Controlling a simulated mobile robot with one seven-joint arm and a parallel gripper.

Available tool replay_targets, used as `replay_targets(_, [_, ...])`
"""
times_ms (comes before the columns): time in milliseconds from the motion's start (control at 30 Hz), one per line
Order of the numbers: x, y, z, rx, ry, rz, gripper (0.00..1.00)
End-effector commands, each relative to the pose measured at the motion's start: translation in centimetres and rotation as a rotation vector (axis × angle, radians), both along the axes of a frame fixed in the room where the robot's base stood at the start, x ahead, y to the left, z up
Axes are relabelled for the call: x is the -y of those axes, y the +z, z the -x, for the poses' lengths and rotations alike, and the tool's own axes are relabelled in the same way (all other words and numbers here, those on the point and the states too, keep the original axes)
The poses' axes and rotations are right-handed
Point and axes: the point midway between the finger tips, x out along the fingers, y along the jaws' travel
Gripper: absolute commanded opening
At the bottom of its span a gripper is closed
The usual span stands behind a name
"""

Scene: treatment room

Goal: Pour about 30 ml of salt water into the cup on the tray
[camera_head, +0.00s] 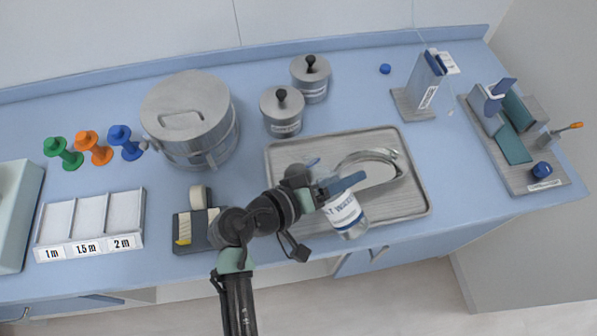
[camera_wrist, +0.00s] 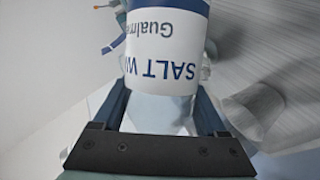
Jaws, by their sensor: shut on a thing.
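My gripper (camera_head: 335,190) is shut on a white bottle (camera_head: 345,215) with a blue band and a salt water label. The bottle hangs below the fingers over the front right part of the metal tray (camera_head: 415,200). In the wrist view, the bottle label (camera_wrist: 165,50) is upside down, and the clear part of the bottle is between the fingers (camera_wrist: 160,112). A pale, see-through cup (camera_wrist: 255,108) stands right of the bottle in the wrist view. I cannot make out the cup in the head view, where my arm covers part of the tray.
A curved metal dish (camera_head: 372,172) lies on the tray. Two lidded jars (camera_head: 283,115) and a large metal drum (camera_head: 190,120) stand behind. A tape holder (camera_head: 190,228) is left of my arm. A rack (camera_head: 515,150) stands at right.

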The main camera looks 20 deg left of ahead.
Motion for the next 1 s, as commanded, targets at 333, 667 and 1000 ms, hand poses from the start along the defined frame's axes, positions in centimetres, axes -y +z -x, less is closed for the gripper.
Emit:
replay_targets(333, [0.0,0.1,0.0,0.001,0.000,0.001,0.04])
replay_targets(667, [-0.2,-0.4,-0.1,0.019,0.000,-0.037,0.04])
replay_targets(1000, [-1.1,-0.1,-0.4,0.179,0.001,-0.357,0.04])
